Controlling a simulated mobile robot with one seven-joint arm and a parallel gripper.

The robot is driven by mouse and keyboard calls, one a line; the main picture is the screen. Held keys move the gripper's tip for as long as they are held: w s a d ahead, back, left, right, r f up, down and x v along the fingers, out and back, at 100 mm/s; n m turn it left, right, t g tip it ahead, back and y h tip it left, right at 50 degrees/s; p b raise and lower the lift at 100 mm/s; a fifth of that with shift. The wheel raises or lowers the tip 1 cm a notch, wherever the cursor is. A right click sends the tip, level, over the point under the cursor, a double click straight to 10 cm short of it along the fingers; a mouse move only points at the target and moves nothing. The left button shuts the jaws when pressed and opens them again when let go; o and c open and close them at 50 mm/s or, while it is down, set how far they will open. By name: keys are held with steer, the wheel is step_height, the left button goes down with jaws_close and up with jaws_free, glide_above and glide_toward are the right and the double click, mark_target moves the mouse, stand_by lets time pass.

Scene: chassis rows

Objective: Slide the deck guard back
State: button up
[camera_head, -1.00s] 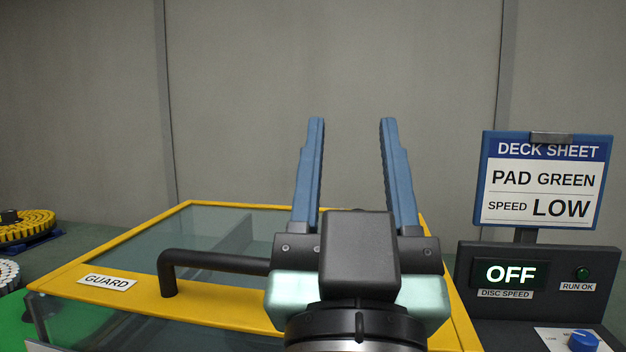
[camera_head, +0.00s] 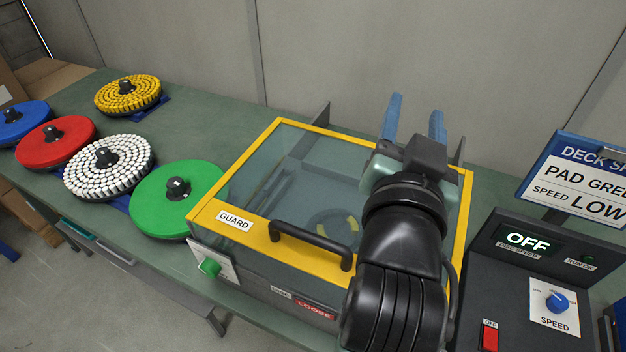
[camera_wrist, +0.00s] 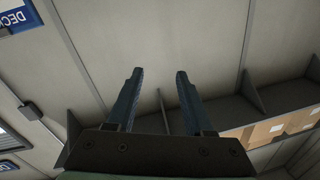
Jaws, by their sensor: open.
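The deck guard (camera_head: 208,213) is a clear panel in a yellow frame, lying over the top of a box on the bench. It has a white GUARD label and a black bar handle (camera_head: 312,243) on its front edge. Through the panel I see a dark round part with yellow marks. My gripper (camera_head: 416,112) is open and empty, raised above the right part of the guard, its blue fingers pointing toward the back wall. It is apart from the handle. In the wrist view the open fingers (camera_wrist: 157,85) show only wall and shelving beyond. My arm hides the guard's front right.
Green (camera_head: 172,202), white (camera_head: 108,166), red (camera_head: 55,142), blue (camera_head: 22,122) and yellow (camera_head: 128,95) round pads lie on the bench at left. At right stand a control box (camera_head: 530,280) reading OFF, with a speed knob (camera_head: 556,301), and a deck sheet (camera_head: 582,185) reading PAD GREEN, SPEED LOW.

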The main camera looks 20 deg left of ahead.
steer(key=s+a+f+m+g+y+p, duration=0.2)
steer(key=a+f+p, duration=0.2)
steer(key=m+y, duration=0.1)
steer(key=m, duration=0.3)
glide_above(310, 233)
steer(key=d, duration=0.4)
steer(key=shift+g, duration=0.3)
steer(key=f, duration=0.6)
steer(key=shift+s+a+f, duration=0.15)
steer(key=shift+s+f, duration=0.1)
steer(key=shift+f, duration=0.1)
steer(key=s+f+m, duration=0.7)
steer(key=s+f, duration=0.1)
steer(key=s, duration=0.1)
steer(key=shift+g+y, duration=0.3)
steer(key=shift+y, duration=0.1)
steer(key=p+x, duration=0.3)
steer(key=x, duration=1)
steer(key=shift+c, duration=0.4)
jaws_close()
steer(key=shift+f, duration=0.1)
